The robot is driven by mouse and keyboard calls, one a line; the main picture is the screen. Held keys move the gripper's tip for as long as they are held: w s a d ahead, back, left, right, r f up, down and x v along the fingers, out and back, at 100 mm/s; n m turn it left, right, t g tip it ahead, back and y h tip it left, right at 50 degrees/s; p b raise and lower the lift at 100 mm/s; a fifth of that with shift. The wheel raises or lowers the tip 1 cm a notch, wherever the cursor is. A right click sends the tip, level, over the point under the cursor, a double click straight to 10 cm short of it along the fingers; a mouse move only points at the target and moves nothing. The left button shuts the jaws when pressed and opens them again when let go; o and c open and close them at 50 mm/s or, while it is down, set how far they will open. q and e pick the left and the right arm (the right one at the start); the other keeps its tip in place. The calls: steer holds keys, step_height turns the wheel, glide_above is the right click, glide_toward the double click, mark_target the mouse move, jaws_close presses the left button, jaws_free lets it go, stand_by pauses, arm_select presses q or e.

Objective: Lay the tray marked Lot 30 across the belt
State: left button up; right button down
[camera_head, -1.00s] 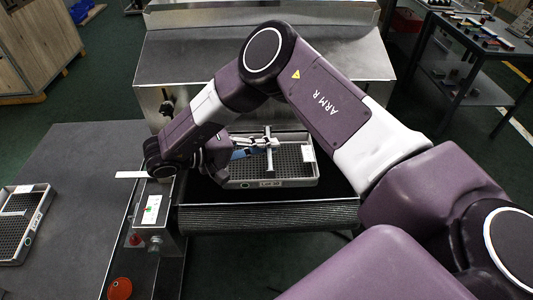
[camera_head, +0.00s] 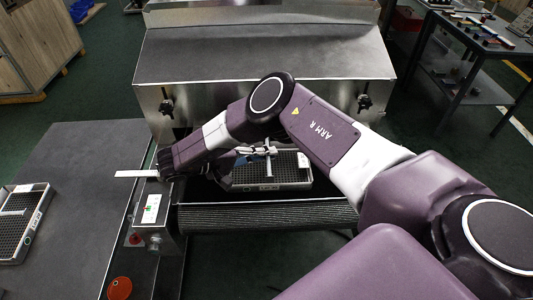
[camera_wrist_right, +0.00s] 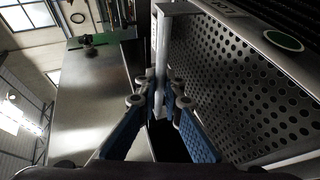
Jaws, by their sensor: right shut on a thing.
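The perforated metal tray (camera_head: 292,184) is over the black belt (camera_head: 270,217) at the dryer mouth, its long side running left to right. A small label is on its front edge, too small to read now. My right gripper (camera_head: 262,152) is shut on the tray's raised handle. In the right wrist view, the blue fingers (camera_wrist_right: 163,95) close around the grey handle bar (camera_wrist_right: 165,45), beside the tray's perforated floor (camera_wrist_right: 235,85) and a green oval mark. I cannot tell whether the tray touches the belt. My left gripper is not in view.
The steel dryer hood (camera_head: 265,55) stands behind the belt. A control box (camera_head: 152,210), a white strip (camera_head: 137,174) and a red button (camera_head: 120,288) are left of it. Another tray (camera_head: 40,215) lies on the dark table (camera_head: 80,165) at far left.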

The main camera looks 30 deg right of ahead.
steer(key=c, duration=2.1)
jaws_free()
steer(key=b+v, duration=0.2)
steer(key=v, duration=1)
